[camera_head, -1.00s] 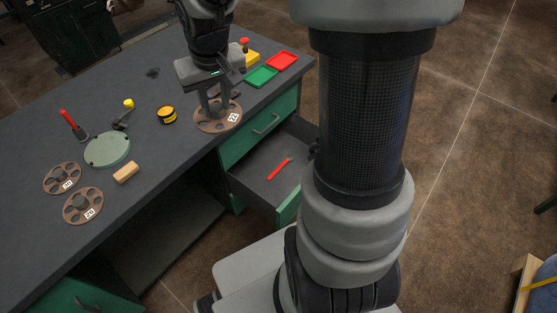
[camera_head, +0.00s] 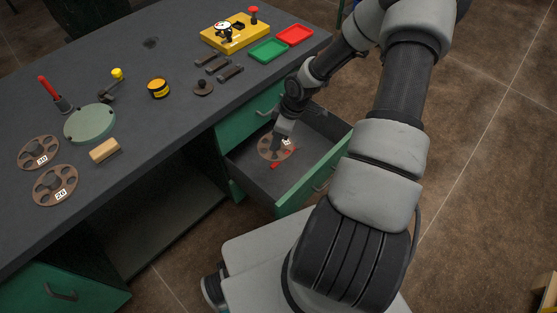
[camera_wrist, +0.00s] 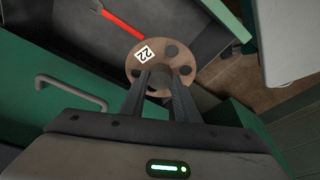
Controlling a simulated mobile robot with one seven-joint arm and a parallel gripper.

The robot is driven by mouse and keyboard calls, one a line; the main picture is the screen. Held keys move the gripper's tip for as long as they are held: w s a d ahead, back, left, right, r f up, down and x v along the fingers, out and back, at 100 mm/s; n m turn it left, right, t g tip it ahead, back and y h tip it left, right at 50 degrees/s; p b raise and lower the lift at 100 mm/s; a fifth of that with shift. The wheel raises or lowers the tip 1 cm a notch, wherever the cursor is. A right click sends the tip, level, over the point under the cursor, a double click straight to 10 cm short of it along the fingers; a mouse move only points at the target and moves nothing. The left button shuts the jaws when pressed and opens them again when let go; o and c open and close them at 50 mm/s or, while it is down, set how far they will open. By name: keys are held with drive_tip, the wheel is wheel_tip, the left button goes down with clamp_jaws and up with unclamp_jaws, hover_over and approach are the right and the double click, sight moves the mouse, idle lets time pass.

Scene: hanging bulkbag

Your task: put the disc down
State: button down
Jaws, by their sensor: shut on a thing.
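The brown disc (camera_head: 268,150) with a white number label is in or just above the open drawer (camera_head: 318,125); whether it touches the drawer floor I cannot tell. In the wrist view the disc (camera_wrist: 135,72) shows holes and the label 22. My gripper (camera_head: 277,149) is over the drawer, and its two fingers, clear in the wrist view (camera_wrist: 160,85), are shut on the disc's dark middle hub. The arm and gripper hide part of the disc in the head view.
A red tool (camera_head: 277,165) lies on the drawer floor beside the disc. On the bench stand two more brown discs (camera_head: 66,196) (camera_head: 28,159), a green round plate (camera_head: 90,124), a wooden block (camera_head: 104,150), a yellow fixture (camera_head: 234,40), and green (camera_head: 267,51) and red (camera_head: 294,35) trays.

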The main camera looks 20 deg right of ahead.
drive_tip(key=s+f+n+b, duration=0.1)
drive_tip(key=f, duration=0.5)
drive_tip(key=a+f+n+b, duration=0.1)
drive_tip(key=f+b, duration=0.1)
drive_tip(key=f, duration=0.5)
drive_tip(key=s+f+n+b, duration=0.1)
drive_tip(key=f, duration=0.6)
drive_tip(key=shift+s+a+n+g+y+b, duration=0.3)
drive_tip(key=shift+g, duration=0.1)
drive_tip(key=shift+f+b, duration=0.55)
drive_tip(key=shift+f, duration=1.7)
drive_tip(key=shift+f, duration=0.1)
drive_tip(key=shift+f+b, duration=0.15)
drive_tip(key=shift+b, duration=0.15)
drive_tip(key=c, duration=1.4)
unclamp_jaws()
drive_tip(key=shift+o, duration=0.2)
drive_tip(key=p+v, duration=0.4)
drive_tip(key=v, duration=0.8)
drive_tip(key=shift+r, duration=0.3)
